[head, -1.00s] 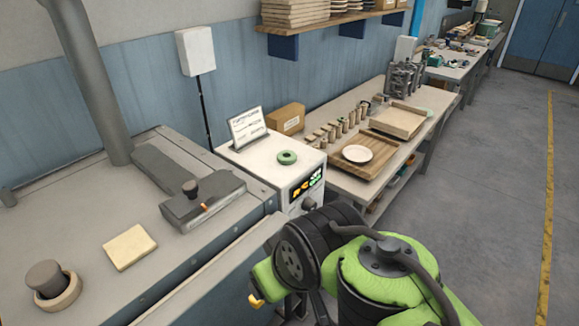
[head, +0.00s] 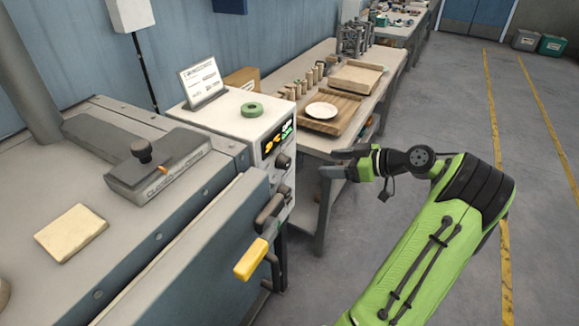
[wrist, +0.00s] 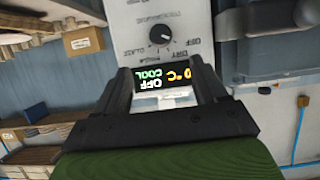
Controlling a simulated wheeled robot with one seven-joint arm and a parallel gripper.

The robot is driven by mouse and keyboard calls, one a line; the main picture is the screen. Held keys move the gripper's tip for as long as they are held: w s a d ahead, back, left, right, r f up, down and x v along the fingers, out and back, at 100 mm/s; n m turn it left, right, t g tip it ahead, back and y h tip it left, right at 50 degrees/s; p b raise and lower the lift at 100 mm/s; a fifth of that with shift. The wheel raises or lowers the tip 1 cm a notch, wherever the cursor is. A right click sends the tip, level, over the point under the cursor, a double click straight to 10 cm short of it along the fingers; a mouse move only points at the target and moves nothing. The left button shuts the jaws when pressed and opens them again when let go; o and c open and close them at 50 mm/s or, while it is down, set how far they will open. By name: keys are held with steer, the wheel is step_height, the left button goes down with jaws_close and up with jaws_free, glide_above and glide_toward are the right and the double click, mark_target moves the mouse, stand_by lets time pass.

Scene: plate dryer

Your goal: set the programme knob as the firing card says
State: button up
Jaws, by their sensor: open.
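The white control box (head: 222,122) has a lit display (head: 277,138) and, below it, the dark programme knob (head: 283,161). The wrist view shows the knob (wrist: 160,36) upside down, with labels including OFF, DRY and GLASS around it. I cannot tell surely which label its pointer marks. The display (wrist: 160,80) reads OFF and COOL. The firing card (head: 203,80) stands tilted on the box; its text is too small to read. My gripper (head: 325,163) is open and empty, pointing at the panel from the right, apart from the knob.
A yellow-gripped lever (head: 251,258) sticks out at the front of the grey kiln (head: 190,215), below and left of my gripper. The bench (head: 333,150) behind carries wooden trays and a white plate (head: 322,110).

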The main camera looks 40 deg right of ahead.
mark_target(289, 163)
steer(key=b+x, duration=0.1)
steer(key=x, duration=1.3)
steer(key=shift+s, duration=0.1)
steer(key=shift+c, duration=0.3)
steer(key=c, duration=1)
